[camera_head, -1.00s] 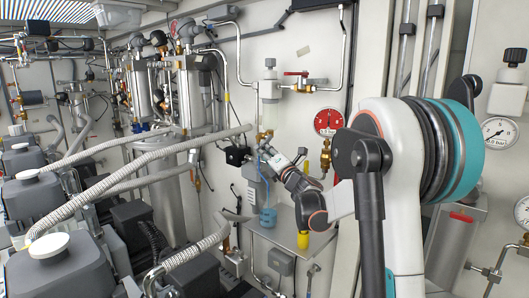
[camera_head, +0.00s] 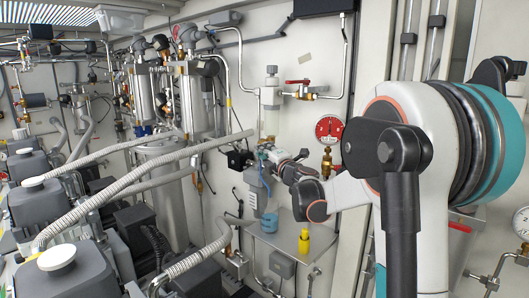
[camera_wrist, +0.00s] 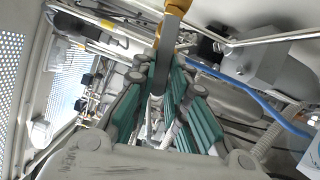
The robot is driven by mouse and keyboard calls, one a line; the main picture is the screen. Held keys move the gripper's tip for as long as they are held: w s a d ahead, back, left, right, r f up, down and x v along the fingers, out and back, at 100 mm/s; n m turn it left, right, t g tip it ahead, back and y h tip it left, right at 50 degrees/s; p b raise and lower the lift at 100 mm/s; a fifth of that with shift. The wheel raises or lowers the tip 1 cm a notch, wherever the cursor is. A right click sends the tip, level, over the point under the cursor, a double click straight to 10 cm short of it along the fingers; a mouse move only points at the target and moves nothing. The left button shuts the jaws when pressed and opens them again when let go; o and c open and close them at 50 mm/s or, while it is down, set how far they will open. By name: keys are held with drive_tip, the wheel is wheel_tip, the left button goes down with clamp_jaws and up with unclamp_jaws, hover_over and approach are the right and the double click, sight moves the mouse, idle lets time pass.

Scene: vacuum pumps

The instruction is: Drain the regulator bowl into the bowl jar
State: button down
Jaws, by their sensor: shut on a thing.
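The regulator bowl (camera_head: 270,121) is a clear upright cylinder on the back wall, with brass-coloured parts at its lower end. The bowl jar (camera_head: 270,222) is a small blue container on the metal shelf below it. My gripper (camera_head: 266,153) is at the lower end of the bowl, above the jar. In the wrist view its teal fingers (camera_wrist: 172,100) are closed around a grey lever-like part (camera_wrist: 164,62) below a yellow-brass fitting (camera_wrist: 178,6). The exact contact is partly hidden by the fingers. The liquid level and any flow cannot be made out.
A yellow bottle (camera_head: 304,241) stands on the shelf (camera_head: 287,233), right of the jar. A red-handled valve (camera_head: 299,83) and a red gauge (camera_head: 329,129) are on the wall to the right. Ribbed hoses (camera_head: 140,185) and grey pumps (camera_head: 36,207) crowd the left.

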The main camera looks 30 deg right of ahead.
drive_tip(key=c, duration=1.6)
unclamp_jaws()
drive_tip(key=shift+s, duration=0.1)
drive_tip(key=s, duration=0.8)
drive_tip(key=s+f, duration=0.1)
drive_tip(key=s, duration=0.2)
drive_tip(key=shift+s+a, duration=0.25)
drive_tip(key=shift+s, duration=0.15)
